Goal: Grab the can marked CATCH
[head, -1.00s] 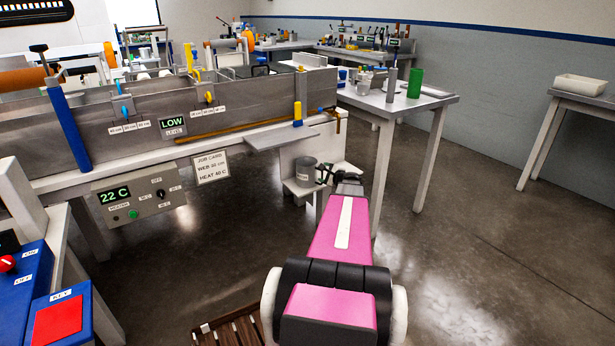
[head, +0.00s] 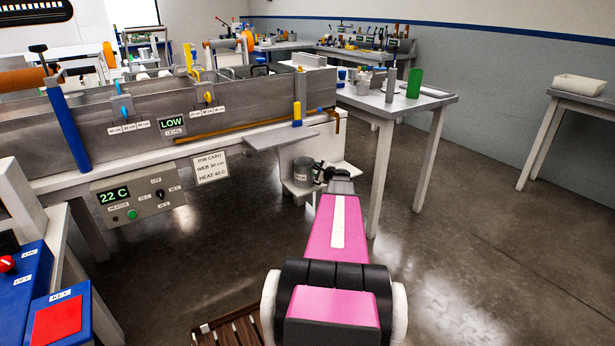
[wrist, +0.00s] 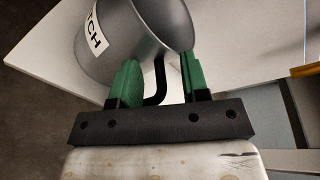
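The grey can (head: 303,172) stands on a small white shelf at the right end of the long bath, in the head view. In the wrist view the can (wrist: 150,28) fills the top left, and its white label shows the letters "TCH"; the rest is cut off. Its black handle (wrist: 158,82) reaches down between the two green fingers of my gripper (wrist: 160,80). The fingers are apart, with space visible around the handle. In the head view my gripper (head: 326,174) is small and dark, just right of the can.
The metal bath (head: 250,110) with its ledge (head: 282,136) stands above and left of the can. A white table (head: 420,103) with a green cylinder (head: 414,83) is behind on the right. A wooden slatted platform (head: 232,328) lies on the floor. Open floor lies to the right.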

